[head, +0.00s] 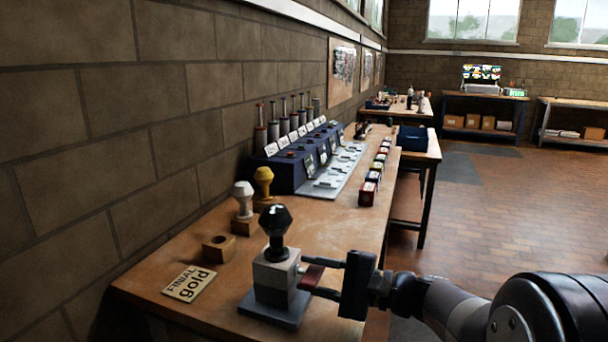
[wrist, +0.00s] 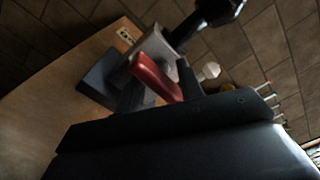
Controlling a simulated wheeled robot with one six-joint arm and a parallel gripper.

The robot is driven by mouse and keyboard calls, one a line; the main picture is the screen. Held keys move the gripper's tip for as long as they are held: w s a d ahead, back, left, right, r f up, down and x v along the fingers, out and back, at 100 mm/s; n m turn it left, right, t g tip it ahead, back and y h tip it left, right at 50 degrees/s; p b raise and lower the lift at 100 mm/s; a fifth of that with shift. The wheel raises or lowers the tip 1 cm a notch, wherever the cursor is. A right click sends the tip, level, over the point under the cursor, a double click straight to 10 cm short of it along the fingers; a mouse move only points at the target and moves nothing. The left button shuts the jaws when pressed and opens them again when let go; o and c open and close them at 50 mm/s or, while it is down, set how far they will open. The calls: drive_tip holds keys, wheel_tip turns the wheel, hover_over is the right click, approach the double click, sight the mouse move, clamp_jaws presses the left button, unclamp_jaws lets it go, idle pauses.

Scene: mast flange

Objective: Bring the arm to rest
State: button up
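My gripper (head: 318,278) is at the right side of a grey block stack on the near bench. Its two fingers stand apart, one on each side of a dark red piece (head: 311,276) that juts from the stack. In the wrist view the red piece (wrist: 157,77) lies between the fingers (wrist: 160,90), with a gap showing on at least one side. The fingers look open; contact is hard to tell. The grey stack (head: 275,275) stands upright on a flat blue-grey base (head: 262,312). A black faceted knob (head: 276,220) sits on top of the stack.
A "FINAL gold" card (head: 188,284) and an empty wooden holder (head: 218,248) lie left of the stack. White (head: 243,200) and gold (head: 263,182) knobbed stamps stand behind. A blue rack (head: 285,172) lines the wall. The floor (head: 490,215) right of the bench is open.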

drive_tip(key=shift+r+m+p, duration=0.2)
drive_tip(key=shift+m+p, duration=1.5)
drive_tip(key=shift+p, duration=0.75)
drive_tip(key=shift+f+m+p, duration=0.1)
drive_tip(key=shift+m+p, duration=0.4)
drive_tip(key=shift+p, duration=0.2)
drive_tip(key=shift+f, duration=0.1)
